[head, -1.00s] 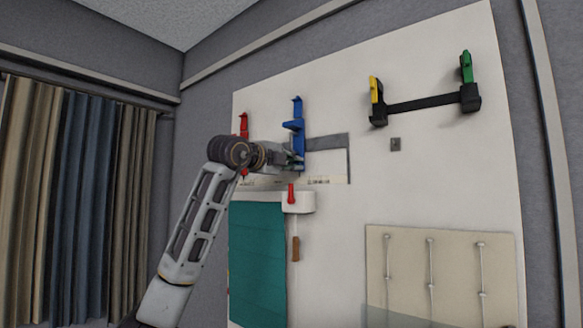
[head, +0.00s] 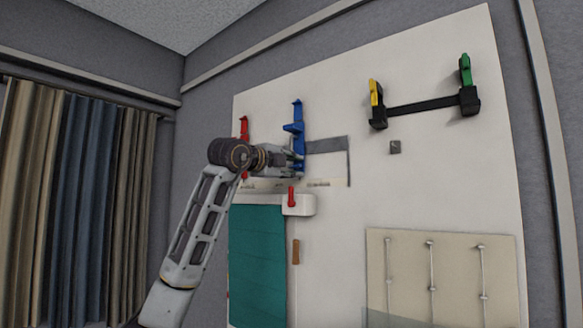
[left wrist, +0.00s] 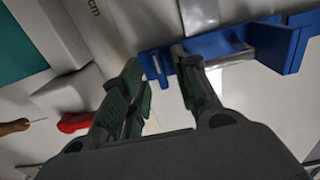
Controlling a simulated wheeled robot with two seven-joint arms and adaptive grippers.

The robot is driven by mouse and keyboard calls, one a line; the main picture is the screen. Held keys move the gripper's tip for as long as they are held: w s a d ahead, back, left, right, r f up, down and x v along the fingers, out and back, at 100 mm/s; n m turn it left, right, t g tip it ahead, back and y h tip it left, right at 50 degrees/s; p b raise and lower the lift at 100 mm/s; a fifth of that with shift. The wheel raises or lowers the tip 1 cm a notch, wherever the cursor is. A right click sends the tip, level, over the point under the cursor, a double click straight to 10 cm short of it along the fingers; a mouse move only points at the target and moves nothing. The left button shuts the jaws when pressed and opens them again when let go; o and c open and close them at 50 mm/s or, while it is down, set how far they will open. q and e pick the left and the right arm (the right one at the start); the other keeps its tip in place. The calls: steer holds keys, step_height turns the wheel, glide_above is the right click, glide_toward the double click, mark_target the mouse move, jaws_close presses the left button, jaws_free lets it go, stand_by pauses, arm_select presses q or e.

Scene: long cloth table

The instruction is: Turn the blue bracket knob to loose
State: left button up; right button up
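The blue bracket (head: 298,125) is fixed upright on the white wall panel, left of centre in the head view. It also crosses the top of the left wrist view (left wrist: 220,45). My left gripper (head: 290,160) is at the bracket's lower part. In the left wrist view my left gripper (left wrist: 157,65) has its two fingers apart, with a small blue part of the bracket showing in the gap. The right finger overlaps the blue bracket. I see no clear contact on both sides. Which blue part is the knob is unclear. My right gripper is not in view.
A red bracket (head: 244,128) is just left of the blue one, partly behind my arm. Below are a white box with a red handle (head: 291,196) and a teal cloth (head: 257,265). A black bar with yellow and green ends (head: 425,103) is at upper right.

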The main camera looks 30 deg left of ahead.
arm_select(q)
steer(key=shift+s, duration=0.1)
steer(key=s, duration=0.7)
steer(key=shift+s+a, duration=0.3)
steer(key=shift+s, duration=0.1)
stand_by(0.6)
